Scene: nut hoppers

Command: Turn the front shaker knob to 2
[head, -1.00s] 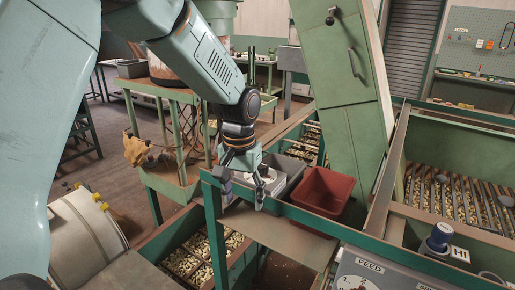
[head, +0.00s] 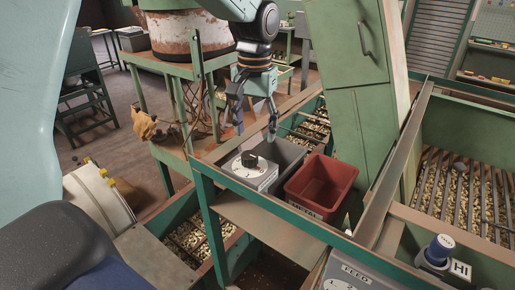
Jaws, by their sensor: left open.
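A small white box (head: 240,178) with a dial face and a black knob (head: 250,160) on top sits beyond the green rail, beside a grey bin. I cannot read the knob's setting, nor tell whether this is the front shaker knob. My left gripper (head: 254,124) hangs above the box with its fingers spread and empty. It is apart from the knob. A grey control panel marked FEED (head: 356,273) is cut off at the bottom edge. My right gripper is not in view.
A red bin (head: 321,188) and a grey bin (head: 288,155) stand right of the white box. The green rail (head: 270,207) runs in front. A blue-topped knob or cap (head: 440,246) stands beside an HI label at right. Nut hoppers (head: 462,195) lie beyond.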

